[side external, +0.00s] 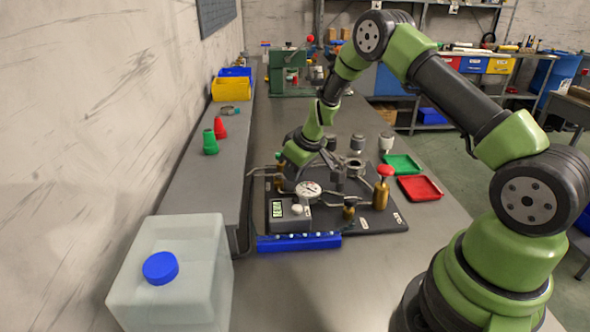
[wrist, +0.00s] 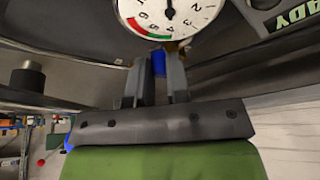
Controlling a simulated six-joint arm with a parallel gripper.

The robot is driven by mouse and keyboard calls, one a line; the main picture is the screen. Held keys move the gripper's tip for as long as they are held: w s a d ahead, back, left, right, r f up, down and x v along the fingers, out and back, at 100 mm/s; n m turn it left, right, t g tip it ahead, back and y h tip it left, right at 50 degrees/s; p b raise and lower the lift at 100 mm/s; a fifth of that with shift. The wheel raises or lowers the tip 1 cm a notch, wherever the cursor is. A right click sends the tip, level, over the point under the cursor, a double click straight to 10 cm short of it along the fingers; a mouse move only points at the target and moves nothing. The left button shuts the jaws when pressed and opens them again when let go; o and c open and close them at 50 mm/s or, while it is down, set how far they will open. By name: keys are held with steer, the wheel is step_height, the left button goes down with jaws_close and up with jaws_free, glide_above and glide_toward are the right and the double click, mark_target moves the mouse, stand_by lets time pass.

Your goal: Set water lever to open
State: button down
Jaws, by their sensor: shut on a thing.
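My gripper (wrist: 160,78) is shut on a small blue piece (wrist: 158,62), which I take to be the water lever's handle. Only a little of it shows between the fingers, so I cannot tell its setting. It sits just below a round white pressure gauge (wrist: 170,14) in the wrist view. The gauge (side external: 308,189) also shows in the side view, on a dark baseplate (side external: 372,222). In the side view my wrist and the plate's fittings hide the lever and fingertips.
A brass valve with a red knob (side external: 386,171) stands right of the gauge. A grey display box (side external: 291,222) and a blue rail (side external: 298,243) are at the front. Green (side external: 403,164) and red trays (side external: 420,188) lie to the right. A clear jug (side external: 175,275) stands front left.

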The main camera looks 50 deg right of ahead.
steer(key=shift+a+m+h, duration=0.25)
steer(key=shift+m, duration=0.4)
steer(key=shift+a+m+h, duration=0.25)
steer(key=shift+m, duration=0.4)
steer(key=c, duration=1.1)
jaws_free()
steer(key=v, duration=1)
steer(key=shift+s+a, duration=0.1)
